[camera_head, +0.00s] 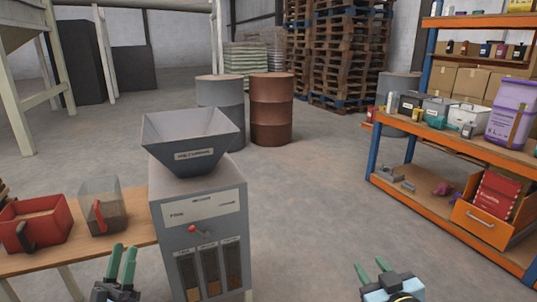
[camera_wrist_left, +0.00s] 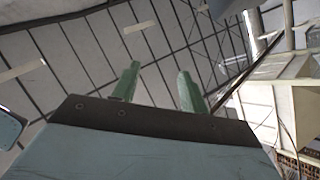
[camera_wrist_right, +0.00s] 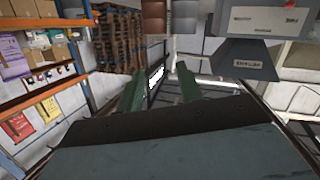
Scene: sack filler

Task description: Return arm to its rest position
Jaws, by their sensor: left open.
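My left gripper (camera_head: 122,264) is at the bottom left of the head view, in front of the wooden table and left of the sack filler. Its two green fingers point up and stand apart with nothing between them; the left wrist view also shows this gripper (camera_wrist_left: 157,82) empty, facing the roof beams. My right gripper (camera_head: 371,270) is at the bottom right of the head view, over bare floor. The right wrist view shows its fingers (camera_wrist_right: 158,85) spread apart and empty. The grey sack filler (camera_head: 199,225), with a hopper (camera_head: 190,138) and a red-knobbed lever, stands between the grippers.
A wooden table (camera_head: 85,250) at left holds a red bin (camera_head: 35,222) and a clear scoop-like bin (camera_head: 103,208). An orange shelf (camera_head: 455,155) with boxes and a purple container (camera_head: 511,112) stands at right. Drums (camera_head: 271,108) and pallets (camera_head: 352,55) are behind. The middle floor is clear.

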